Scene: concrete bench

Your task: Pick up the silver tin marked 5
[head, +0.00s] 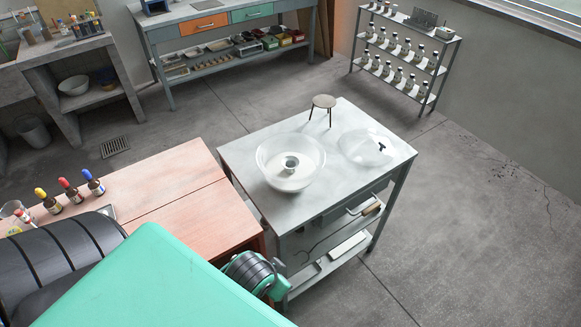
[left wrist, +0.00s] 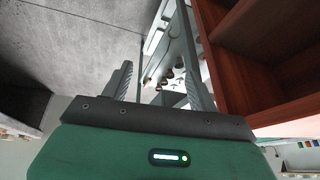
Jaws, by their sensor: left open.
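A small grey metallic cylinder (head: 291,164), perhaps the silver tin, sits inside a wide clear bowl (head: 268,158) on the grey metal table (head: 235,160). I cannot read any number on it. My left gripper (left wrist: 156,68) shows in the left wrist view, with its two fingers apart and nothing between them. It is beside a reddish wooden piece of furniture (left wrist: 262,70). In the head view, my own green and black arm parts fill the lower left, and no gripper fingers show. My right gripper is in neither view.
Bottles (head: 70,189) stand on the reddish wooden bench (head: 175,180) at left. Free floor lies to the right.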

